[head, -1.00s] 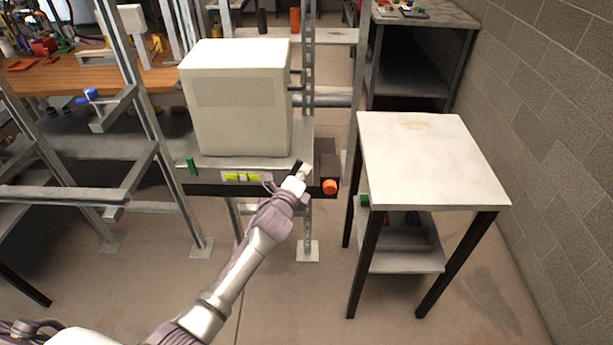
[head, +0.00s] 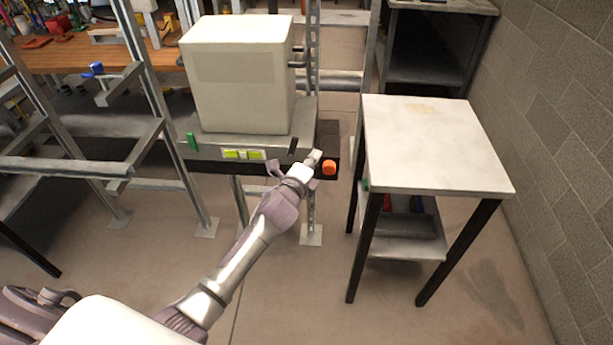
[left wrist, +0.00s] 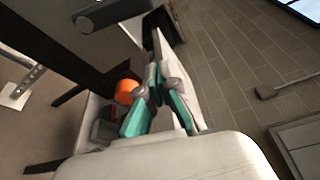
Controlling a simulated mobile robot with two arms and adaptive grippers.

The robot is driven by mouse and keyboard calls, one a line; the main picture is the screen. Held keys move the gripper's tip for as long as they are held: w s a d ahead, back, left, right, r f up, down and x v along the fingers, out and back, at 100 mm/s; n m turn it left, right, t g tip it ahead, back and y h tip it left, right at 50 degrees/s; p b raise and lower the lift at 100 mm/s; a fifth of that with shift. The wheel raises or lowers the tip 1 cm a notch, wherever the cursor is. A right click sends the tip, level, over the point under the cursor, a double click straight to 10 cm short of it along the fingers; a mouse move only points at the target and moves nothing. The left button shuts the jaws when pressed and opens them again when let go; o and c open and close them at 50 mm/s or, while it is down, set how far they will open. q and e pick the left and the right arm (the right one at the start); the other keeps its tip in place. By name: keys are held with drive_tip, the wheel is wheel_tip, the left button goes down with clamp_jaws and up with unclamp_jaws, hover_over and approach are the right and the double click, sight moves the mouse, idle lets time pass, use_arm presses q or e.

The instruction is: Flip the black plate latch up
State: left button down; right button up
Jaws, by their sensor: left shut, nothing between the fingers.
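A small black plate (head: 293,146), likely the latch, stands up with a slight tilt at the front right of the grey shelf under the white box heater. My left gripper (head: 314,157) is just right of it, at the shelf's front edge, and looks shut and empty. I cannot tell whether it touches the plate. An orange knob (head: 329,167) is just right of the fingertips. In the left wrist view the teal-padded fingers (left wrist: 155,78) come together, with the orange knob (left wrist: 127,91) beside them. The black plate is not clear in that view.
The white box heater (head: 240,80) stands on the shelf, with yellow-green labels (head: 244,154) and a green piece (head: 192,141) along its front. A pale-topped table (head: 435,150) stands close on the right. Metal frame posts (head: 160,110) stand left. Floor in front is clear.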

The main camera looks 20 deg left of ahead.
use_arm(q)
drive_tip(key=s+a, duration=0.1)
drive_tip(key=s, duration=0.6)
drive_tip(key=shift+s+r+b, duration=0.3)
drive_tip(key=shift+s, duration=0.05)
use_arm(e)
drive_tip(key=shift+a+f, duration=0.2)
drive_tip(key=shift+a, duration=0.9)
drive_tip(key=shift+d, duration=0.15)
